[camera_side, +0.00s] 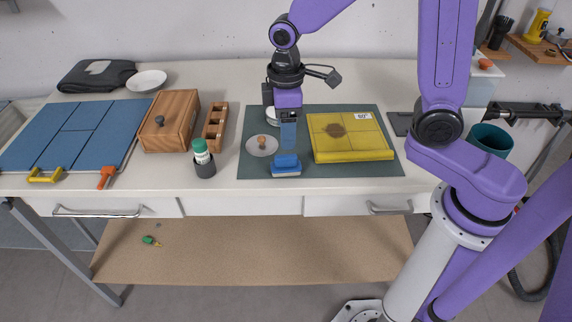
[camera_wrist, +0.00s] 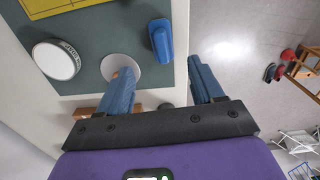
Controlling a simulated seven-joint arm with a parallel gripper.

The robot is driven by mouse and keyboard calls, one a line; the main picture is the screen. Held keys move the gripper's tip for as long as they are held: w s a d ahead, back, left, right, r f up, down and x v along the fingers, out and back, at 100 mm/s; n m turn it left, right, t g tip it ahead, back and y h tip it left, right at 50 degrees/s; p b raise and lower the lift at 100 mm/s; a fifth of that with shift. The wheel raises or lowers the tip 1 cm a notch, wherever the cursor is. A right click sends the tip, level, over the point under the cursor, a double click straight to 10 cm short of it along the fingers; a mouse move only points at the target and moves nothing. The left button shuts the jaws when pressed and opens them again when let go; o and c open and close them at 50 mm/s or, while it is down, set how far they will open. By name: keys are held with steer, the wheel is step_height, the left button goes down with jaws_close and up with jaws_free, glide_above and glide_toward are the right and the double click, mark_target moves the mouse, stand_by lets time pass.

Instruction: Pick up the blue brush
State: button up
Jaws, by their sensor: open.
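The blue brush (camera_side: 286,166) lies on the dark green mat (camera_side: 325,171), near the mat's front edge. It has a blue body over a pale lower part. In the wrist view the brush (camera_wrist: 161,40) lies beyond the fingertips, roughly between the two fingers' lines. My gripper (camera_side: 288,135) is above and just behind the brush in the side view, apart from it. In the wrist view its two blue fingers (camera_wrist: 160,78) are spread with nothing between them.
A yellow board (camera_side: 350,150) lies right of the brush. A white disc with an orange knob (camera_side: 262,145) lies left. A green-capped bottle in a dark cup (camera_side: 203,158), a slotted wooden block (camera_side: 215,127) and a wooden box (camera_side: 171,120) stand farther left.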

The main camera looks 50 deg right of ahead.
mark_target(286, 156)
step_height(286, 156, down, 10)
steer(key=shift+s+a+r, duration=0.1)
steer(key=shift+a+r, duration=0.05)
stand_by(0.5)
steer(key=c, duration=1.1)
